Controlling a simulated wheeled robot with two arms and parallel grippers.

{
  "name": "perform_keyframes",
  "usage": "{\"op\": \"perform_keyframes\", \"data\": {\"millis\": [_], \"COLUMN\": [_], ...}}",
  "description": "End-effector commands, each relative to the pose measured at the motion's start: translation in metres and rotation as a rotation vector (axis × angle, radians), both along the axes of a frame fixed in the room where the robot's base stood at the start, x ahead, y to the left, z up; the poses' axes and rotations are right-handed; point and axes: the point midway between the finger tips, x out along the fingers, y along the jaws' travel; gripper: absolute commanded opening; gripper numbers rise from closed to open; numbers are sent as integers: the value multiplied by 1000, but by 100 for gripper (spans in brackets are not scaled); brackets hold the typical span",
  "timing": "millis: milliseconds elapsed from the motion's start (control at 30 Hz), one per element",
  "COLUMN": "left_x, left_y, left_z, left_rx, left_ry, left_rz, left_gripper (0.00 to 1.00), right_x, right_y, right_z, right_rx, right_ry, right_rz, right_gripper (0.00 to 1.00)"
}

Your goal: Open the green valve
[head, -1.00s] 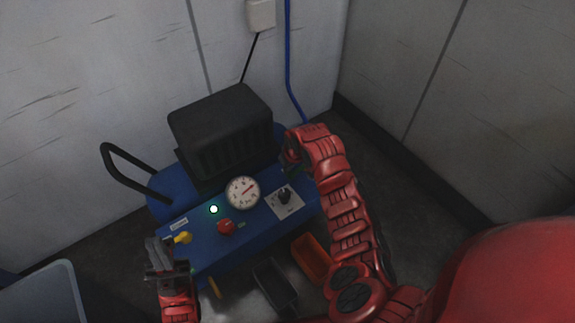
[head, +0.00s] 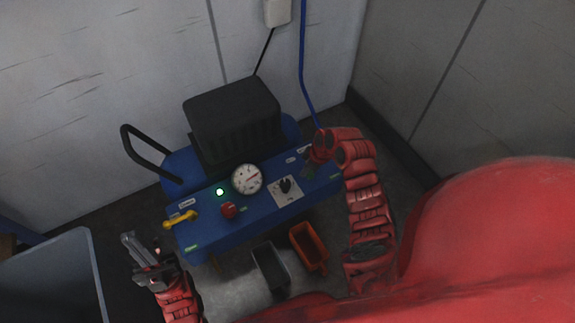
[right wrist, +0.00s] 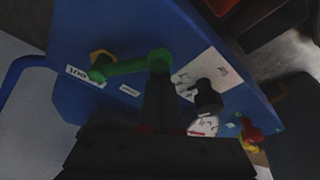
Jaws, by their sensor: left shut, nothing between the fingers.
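The green valve (right wrist: 130,66) shows in the right wrist view as a green lever with rounded ends, on the blue panel. In the head view I cannot make it out; my right gripper (head: 316,150) and arm cover that end of the panel. In the right wrist view the dark fingers of my right gripper (right wrist: 158,85) reach the lever's right end. I cannot tell whether they grip it or only lie over it. My left gripper (head: 135,250) is shut and empty, left of the panel and apart from it.
The blue panel (head: 215,232) carries a yellow lever (head: 180,219), red knob (head: 229,210), gauge (head: 247,178), black knob (head: 286,185) and lit green lamp (head: 220,191). A black box (head: 232,112) stands behind. Black (head: 270,267) and orange (head: 309,247) bins sit below, a grey bin (head: 50,275) at left.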

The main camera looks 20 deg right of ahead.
Motion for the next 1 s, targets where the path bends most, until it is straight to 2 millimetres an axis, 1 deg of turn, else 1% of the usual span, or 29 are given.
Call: {"op": "perform_keyframes", "data": {"millis": [33, 200, 500, 1000], "left_x": [0, 0, 0, 0], "left_y": [0, 0, 0, 0], "left_z": [4, 10, 15, 17], "left_rx": [-3, -1, -1, -1], "left_ry": [2, 2, 2, 2], "left_rz": [0, -1, 0, 0], "left_gripper": [0, 0, 0, 0], "right_x": [-4, -11, -18, -21], "right_y": [-6, -17, -33, -47], "right_z": [2, 2, 1, 1], "right_rx": [0, 1, -1, -2], "right_ry": [2, 1, -1, -2], "right_rz": [-7, -10, -10, -8], "right_gripper": [0, 0, 0, 0]}}
